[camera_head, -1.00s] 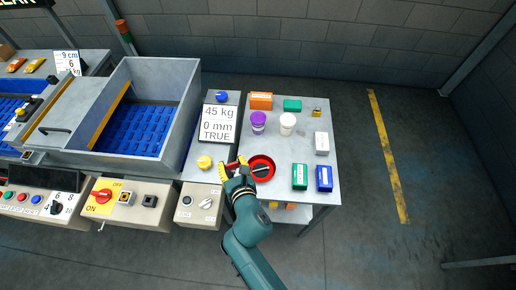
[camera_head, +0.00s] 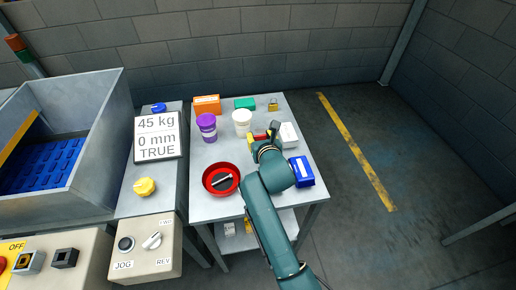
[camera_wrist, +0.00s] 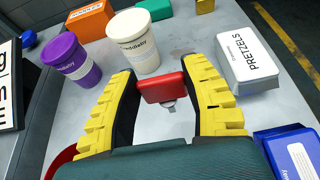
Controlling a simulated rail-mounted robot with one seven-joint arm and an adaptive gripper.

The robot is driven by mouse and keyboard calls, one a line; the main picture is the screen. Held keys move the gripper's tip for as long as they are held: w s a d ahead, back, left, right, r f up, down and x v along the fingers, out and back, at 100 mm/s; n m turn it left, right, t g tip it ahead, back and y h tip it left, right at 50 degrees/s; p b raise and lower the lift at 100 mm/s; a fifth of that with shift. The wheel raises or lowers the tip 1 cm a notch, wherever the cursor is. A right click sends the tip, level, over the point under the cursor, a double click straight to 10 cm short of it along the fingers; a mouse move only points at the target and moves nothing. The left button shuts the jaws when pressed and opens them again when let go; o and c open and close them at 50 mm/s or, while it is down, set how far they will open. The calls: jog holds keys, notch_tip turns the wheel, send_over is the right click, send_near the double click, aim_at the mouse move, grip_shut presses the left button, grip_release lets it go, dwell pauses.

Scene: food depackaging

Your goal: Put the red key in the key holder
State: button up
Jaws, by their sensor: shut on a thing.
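My gripper (camera_head: 262,136) is over the right half of the metal table, its yellow fingers shut on the red key. The red head of the key (camera_wrist: 161,88) sits between the fingertips in the wrist view, with a small grey metal part showing below it. In the head view the key (camera_head: 260,137) is a small red patch between the fingers. A round red dish (camera_head: 209,187) lies at the table's front left, with a dark and silver object in it. I cannot tell which thing is the key holder.
A purple cup (camera_head: 207,128) and a white cup (camera_head: 242,124) stand left of my gripper. A white pretzels box (camera_wrist: 249,60) is at the right, and a blue box (camera_head: 301,172) is nearer the front. Orange (camera_head: 208,104) and green (camera_head: 245,103) boxes and a padlock (camera_head: 273,104) stand behind.

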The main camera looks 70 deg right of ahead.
notch_tip(320, 180, down, 4)
jog(key=shift+f+b, duration=0.1)
jog(key=shift+b, duration=0.65)
jog(key=o, duration=1.1)
jog(key=shift+s+a+r+p, duration=0.1)
jog(key=shift+a+r+p, duration=0.1)
jog(key=shift+r+p, duration=0.1)
jog(key=p+v, duration=0.4)
jog(key=v, duration=0.7)
jog(key=shift+s+a, duration=0.15)
jog(key=shift+a, duration=0.05)
